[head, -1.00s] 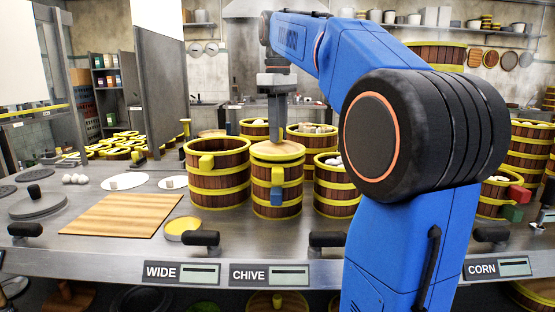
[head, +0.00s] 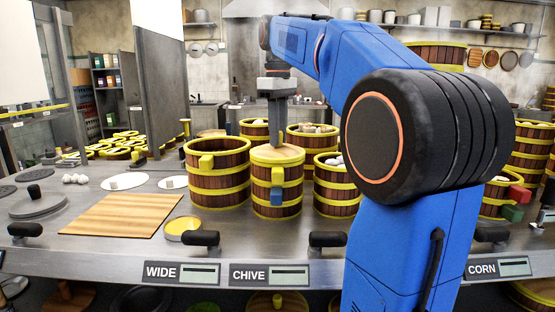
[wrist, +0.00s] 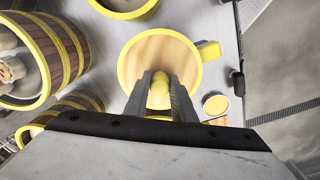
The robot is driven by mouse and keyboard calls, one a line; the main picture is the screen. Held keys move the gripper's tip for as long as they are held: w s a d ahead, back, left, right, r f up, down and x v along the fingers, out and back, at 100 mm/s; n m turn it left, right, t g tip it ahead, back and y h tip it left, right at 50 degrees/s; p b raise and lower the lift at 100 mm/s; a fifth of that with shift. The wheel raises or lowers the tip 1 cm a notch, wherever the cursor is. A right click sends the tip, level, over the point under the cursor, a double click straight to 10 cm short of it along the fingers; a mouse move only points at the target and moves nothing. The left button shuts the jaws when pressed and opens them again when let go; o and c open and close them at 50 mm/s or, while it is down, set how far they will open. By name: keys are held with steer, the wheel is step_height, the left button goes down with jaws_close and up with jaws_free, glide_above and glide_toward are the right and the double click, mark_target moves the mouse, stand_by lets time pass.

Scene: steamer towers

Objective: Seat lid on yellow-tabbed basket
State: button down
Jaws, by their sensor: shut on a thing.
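A round wooden lid (head: 262,155) lies level at the top of a brown slatted basket (head: 262,185) with yellow bands. This basket's front carries a yellow tab (head: 277,174) above a blue tab (head: 276,195). My gripper (head: 279,142) points straight down at the lid's middle. In the wrist view, my gripper (wrist: 159,95) is shut on the lid's yellow knob (wrist: 158,88), and the lid (wrist: 160,50) fills the basket's round outline. The yellow tab (wrist: 208,50) juts out beside it. Any small gap under the lid is hidden.
A wider open basket (head: 218,185), also yellow-tabbed, stands close on the left. Another open basket (head: 335,190) with pale contents stands close on the right. More baskets stand behind. A wooden board (head: 122,214) and a yellow-rimmed dish (head: 183,229) lie on the front left counter.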

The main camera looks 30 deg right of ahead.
steer(key=c, duration=1.4)
jaws_free()
steer(key=shift+r, duration=3.7)
